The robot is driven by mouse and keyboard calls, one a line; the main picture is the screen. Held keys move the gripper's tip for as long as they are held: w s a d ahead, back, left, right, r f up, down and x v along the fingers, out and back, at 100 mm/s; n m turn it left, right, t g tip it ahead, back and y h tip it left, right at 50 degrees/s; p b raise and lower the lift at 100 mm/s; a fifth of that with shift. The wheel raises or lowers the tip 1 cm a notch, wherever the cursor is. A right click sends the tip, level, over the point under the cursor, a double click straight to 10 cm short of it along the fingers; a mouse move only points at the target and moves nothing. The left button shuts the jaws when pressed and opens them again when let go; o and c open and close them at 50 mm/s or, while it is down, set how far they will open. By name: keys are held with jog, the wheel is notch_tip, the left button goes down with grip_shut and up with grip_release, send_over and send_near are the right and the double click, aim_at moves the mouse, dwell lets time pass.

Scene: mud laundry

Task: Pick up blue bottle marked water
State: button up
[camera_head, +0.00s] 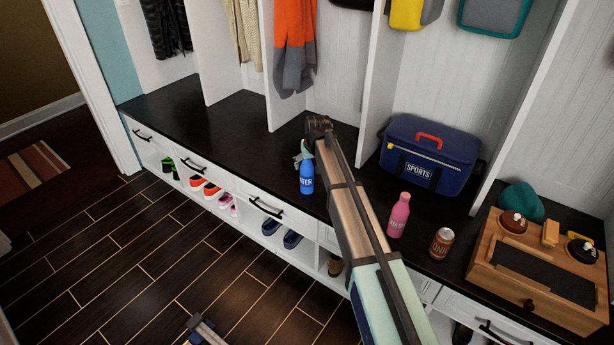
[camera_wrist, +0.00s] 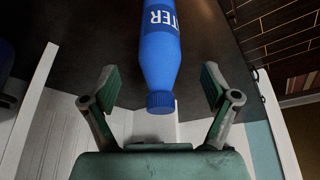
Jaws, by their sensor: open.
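The blue bottle (camera_head: 306,178) with white lettering ending in "TER" stands upright on the dark bench top, near its front edge. In the head view my gripper (camera_head: 304,153) is at the bottle's top, and partly hides the bottle's upper end. In the wrist view the bottle (camera_wrist: 160,60) appears with its blue cap toward my gripper's palm. My gripper (camera_wrist: 158,85) is open, with one finger on each side of the bottle's cap and shoulder. Gaps show between both fingers and the bottle, so it is not gripped.
A pink bottle (camera_head: 398,215) and a brown can (camera_head: 442,243) stand to the right on the bench. A blue sports cooler (camera_head: 430,155) sits behind them, and a wooden box (camera_head: 545,265) is at far right. White partitions (camera_head: 378,85) rise behind. Bench to the left is clear.

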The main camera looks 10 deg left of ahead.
aim_at(308, 169)
jog(key=shift+x, duration=2.7)
jog(key=shift+w+r, duration=0.1)
jog(key=c, duration=1)
